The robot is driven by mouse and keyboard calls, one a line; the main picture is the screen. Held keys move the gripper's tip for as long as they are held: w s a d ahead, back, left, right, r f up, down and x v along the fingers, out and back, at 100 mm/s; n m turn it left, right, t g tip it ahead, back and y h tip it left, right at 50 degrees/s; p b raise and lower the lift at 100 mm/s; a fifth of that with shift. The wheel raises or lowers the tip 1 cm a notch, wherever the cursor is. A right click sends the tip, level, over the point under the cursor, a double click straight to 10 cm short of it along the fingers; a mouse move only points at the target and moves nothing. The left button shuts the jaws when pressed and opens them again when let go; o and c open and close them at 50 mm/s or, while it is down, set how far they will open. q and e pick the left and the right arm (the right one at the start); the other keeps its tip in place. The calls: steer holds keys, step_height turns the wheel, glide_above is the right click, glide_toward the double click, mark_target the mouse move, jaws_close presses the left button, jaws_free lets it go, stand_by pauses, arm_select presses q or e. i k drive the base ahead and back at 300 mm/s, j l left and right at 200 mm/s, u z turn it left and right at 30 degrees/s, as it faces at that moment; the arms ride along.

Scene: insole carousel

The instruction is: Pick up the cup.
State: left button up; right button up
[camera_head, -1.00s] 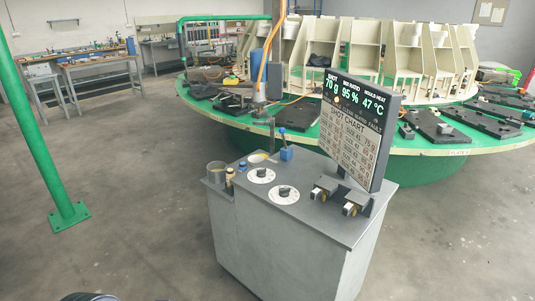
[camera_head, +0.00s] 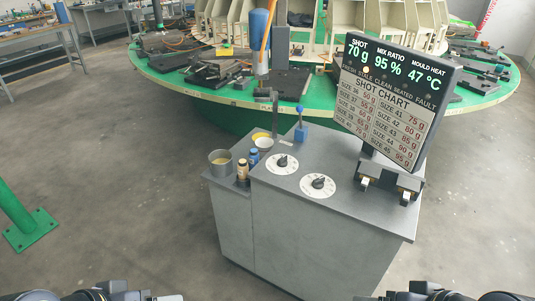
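A grey cup (camera_head: 220,163) stands upright on the low ledge at the left side of the grey console (camera_head: 290,215). Something pale yellowish shows inside it. My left gripper (camera_head: 165,297) shows only as a sliver at the bottom edge, well below and in front of the cup. Neither touches the cup. Their fingers are mostly out of the picture.
Small brown (camera_head: 242,170) and blue-capped (camera_head: 253,157) bottles stand close right of the cup. A pale dish (camera_head: 262,142) sits behind them. A sign board (camera_head: 392,95) rises at the console's right. The green carousel (camera_head: 215,92) is behind. Floor in front is clear.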

mark_target(264, 145)
steer(key=i+j, duration=0.85)
steer(key=i, duration=0.2)
steer(key=i+j+z, duration=0.15)
steer(key=i+j, duration=0.5)
steer(key=i, duration=0.15)
